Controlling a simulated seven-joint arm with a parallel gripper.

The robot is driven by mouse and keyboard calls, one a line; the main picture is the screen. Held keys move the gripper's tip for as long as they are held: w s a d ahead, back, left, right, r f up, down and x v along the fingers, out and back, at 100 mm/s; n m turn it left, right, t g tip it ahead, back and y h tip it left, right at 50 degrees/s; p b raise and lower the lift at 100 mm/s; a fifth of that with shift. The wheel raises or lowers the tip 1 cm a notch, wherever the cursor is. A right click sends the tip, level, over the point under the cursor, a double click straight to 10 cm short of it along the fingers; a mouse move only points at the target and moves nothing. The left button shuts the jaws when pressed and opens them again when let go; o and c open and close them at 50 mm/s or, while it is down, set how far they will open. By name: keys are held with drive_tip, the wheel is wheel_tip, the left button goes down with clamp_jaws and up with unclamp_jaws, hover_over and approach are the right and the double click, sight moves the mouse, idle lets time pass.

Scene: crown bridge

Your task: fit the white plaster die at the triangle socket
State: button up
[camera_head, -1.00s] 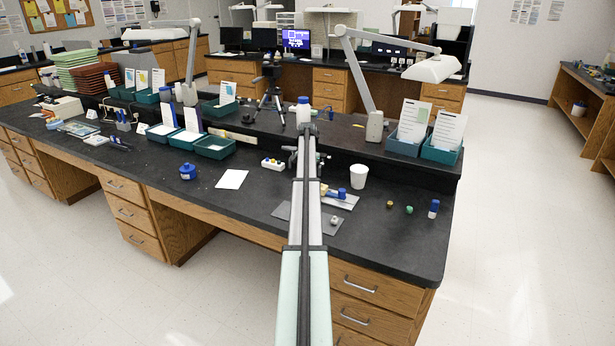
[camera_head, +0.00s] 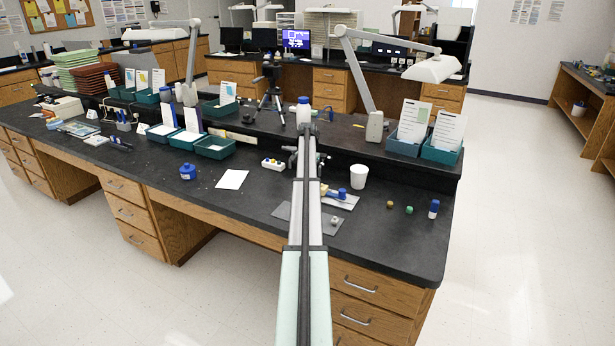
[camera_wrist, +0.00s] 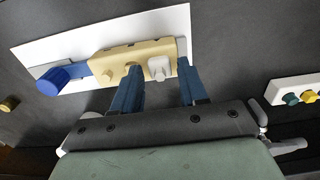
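The white plaster die (camera_wrist: 160,67) shows in the wrist view at the right end of the tan block (camera_wrist: 113,60). I cannot tell how deep it sits, and the socket shapes are hidden. Tan pegs stand on the block to the left of the die. My gripper (camera_wrist: 162,72) has its two blue fingers apart, one on each side of the die, with a narrow gap showing. In the head view my arm covers most of the work; part of the tan block (camera_head: 324,189) shows beside it.
The block lies on a white plate (camera_wrist: 60,48) with a blue knob (camera_wrist: 52,82) at its left. A white holder with coloured pegs (camera_wrist: 290,92) stands at right. In the head view a small pale piece (camera_head: 334,219) lies on a grey mat (camera_head: 326,228); a white cup (camera_head: 359,177) stands near.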

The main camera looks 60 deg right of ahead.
drive_tip(key=shift+o, duration=1.1)
drive_tip(key=shift+r, duration=0.1)
wheel_tip(320, 180, up, 14)
